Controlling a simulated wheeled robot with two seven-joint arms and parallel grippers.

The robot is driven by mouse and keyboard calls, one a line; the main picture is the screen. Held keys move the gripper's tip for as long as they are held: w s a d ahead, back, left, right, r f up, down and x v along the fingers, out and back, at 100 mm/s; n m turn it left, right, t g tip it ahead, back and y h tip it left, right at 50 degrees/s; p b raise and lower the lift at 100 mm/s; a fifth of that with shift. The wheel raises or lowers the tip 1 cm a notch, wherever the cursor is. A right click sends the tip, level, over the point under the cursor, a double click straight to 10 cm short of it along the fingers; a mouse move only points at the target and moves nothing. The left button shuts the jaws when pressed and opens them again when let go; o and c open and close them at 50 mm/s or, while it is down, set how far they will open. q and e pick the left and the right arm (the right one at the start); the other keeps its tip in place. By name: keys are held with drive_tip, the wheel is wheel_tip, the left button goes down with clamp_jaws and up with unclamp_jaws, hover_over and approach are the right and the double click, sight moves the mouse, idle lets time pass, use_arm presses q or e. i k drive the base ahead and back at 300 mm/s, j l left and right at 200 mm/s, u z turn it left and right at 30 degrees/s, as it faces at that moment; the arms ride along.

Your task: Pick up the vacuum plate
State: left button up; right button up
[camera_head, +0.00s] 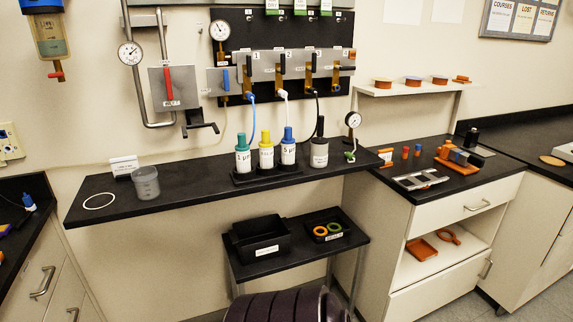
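No label that I can read names the vacuum plate, so I cannot tell for certain which object it is. A flat grey metal plate (419,179) with dark openings lies on the black top of the cabinet at the right. A flat orange square piece (421,250) lies on the cabinet's open shelf, left of an orange ring with a handle (449,235). A tan round disc (552,160) lies on the far right counter. Neither of my grippers is in view, and nothing in view is being held.
A black wall shelf (190,195) bears a clear beaker (146,183), a white ring (98,201) and several labelled bottles (266,156). Below it, a small table holds a black bin (260,238) and a tray (335,239) with coloured rings. Gauges and valves hang above.

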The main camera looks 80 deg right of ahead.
sight(420, 179)
drive_tip(key=z, duration=3.65)
drive_tip(key=i+l, duration=0.1)
drive_tip(key=u, duration=0.05)
